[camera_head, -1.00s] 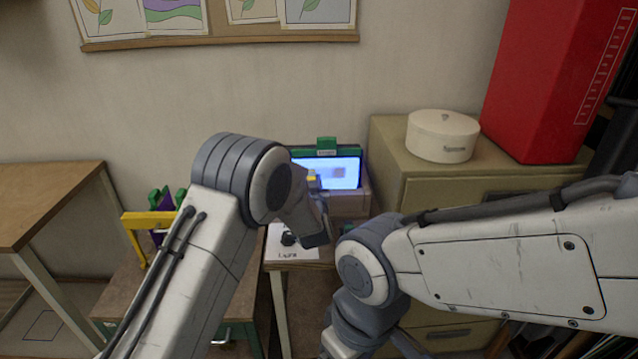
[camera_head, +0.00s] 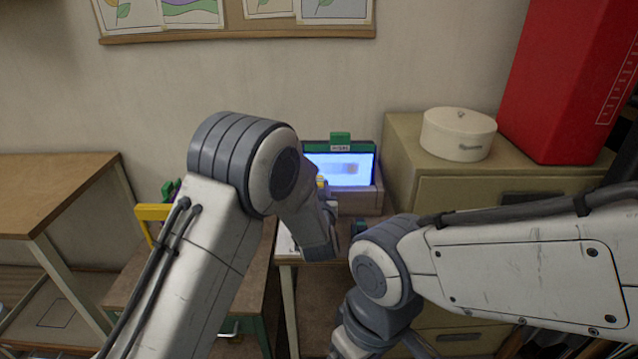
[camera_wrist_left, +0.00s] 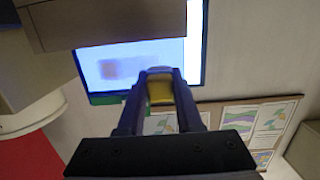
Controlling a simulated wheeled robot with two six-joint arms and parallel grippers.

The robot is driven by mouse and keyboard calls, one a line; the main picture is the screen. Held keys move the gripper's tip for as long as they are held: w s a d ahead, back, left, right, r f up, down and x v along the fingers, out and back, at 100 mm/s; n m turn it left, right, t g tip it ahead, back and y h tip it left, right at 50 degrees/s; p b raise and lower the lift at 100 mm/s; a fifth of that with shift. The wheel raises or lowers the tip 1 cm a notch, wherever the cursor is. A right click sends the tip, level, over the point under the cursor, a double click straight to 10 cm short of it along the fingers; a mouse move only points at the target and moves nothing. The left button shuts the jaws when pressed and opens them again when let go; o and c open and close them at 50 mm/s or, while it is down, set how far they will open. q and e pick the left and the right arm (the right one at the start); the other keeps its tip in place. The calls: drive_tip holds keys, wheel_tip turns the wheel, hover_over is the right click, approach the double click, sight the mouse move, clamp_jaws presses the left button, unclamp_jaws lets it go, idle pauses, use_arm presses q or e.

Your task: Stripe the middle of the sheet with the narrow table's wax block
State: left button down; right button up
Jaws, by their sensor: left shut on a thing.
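The sheet (camera_head: 363,167) is a bright, pale blue-white panel in a dark frame with a green clip (camera_head: 340,140) on top, standing against the wall. A soft brownish mark (camera_head: 350,169) lies across its middle; it also shows in the left wrist view (camera_wrist_left: 118,69), where the picture is upside down. My left gripper (camera_wrist_left: 160,88) is shut on a yellow block with a pale end, the wax block (camera_wrist_left: 160,93), in front of the sheet. Whether the block touches the sheet I cannot tell. In the head view only a little yellow shows. My right gripper is not in view.
The narrow table (camera_head: 318,262) under the panel is partly hidden by my left arm. A yellow frame (camera_head: 153,212) stands on a lower table at left. A cabinet (camera_head: 402,160) at right carries a round white box (camera_head: 458,134) and a red box (camera_head: 562,80).

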use_arm(q)
drive_tip(key=shift+s, duration=0.6)
drive_tip(key=s, duration=0.3)
drive_tip(key=shift+w+b, duration=0.1)
drive_tip(key=shift+b, duration=0.25)
idle(0.5)
drive_tip(key=shift+w, duration=0.1)
drive_tip(key=shift+w, duration=3.4)
drive_tip(key=shift+w+b, duration=0.35)
drive_tip(key=shift+w, duration=0.65)
